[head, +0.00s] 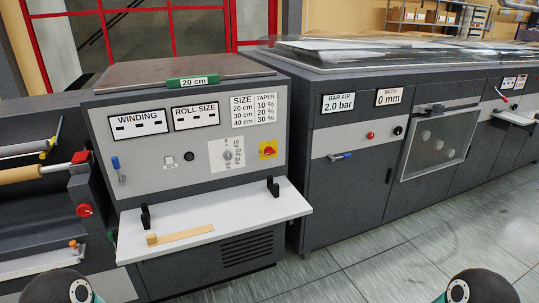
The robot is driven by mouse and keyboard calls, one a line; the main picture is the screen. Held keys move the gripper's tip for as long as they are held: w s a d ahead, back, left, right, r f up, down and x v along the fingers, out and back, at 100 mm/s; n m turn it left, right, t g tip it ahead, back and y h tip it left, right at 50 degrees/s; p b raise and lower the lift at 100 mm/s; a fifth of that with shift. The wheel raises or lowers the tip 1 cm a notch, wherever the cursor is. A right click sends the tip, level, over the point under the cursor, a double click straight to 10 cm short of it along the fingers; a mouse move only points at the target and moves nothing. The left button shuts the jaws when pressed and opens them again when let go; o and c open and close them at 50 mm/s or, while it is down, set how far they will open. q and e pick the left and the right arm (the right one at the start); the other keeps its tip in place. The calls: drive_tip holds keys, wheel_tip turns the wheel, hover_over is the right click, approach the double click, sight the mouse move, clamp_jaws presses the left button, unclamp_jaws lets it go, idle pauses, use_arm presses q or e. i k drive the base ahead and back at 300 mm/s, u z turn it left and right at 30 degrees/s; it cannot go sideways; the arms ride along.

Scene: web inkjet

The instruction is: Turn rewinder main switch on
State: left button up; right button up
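The rewinder cabinet (190,95) stands left of centre, with a grey front panel. A red rotary switch on a yellow plate (268,150) is at the panel's right side; its knob's exact angle is too small to tell. A grey selector dial (227,156) on a white label is left of it. A black knob (189,156), a small white button (168,159) and a blue-handled lever (116,165) are further left. Parts of my two arms show at the bottom left and bottom right edges. Neither gripper is in view.
A white shelf (240,213) juts out below the panel, with two black brackets and a wooden piece (180,236) on it. A roll unit (30,172) with a red button (84,210) stands left. Grey cabinets (345,190) stand right. The tiled floor (440,250) in front is clear.

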sight(268, 150)
drive_tip(key=z, duration=0.15)
drive_tip(key=i, duration=1.1)
drive_tip(key=u, duration=2.35)
drive_tip(key=k, duration=1.05)
drive_tip(key=z, duration=0.7)
drive_tip(key=i, duration=0.85)
drive_tip(key=z, duration=0.35)
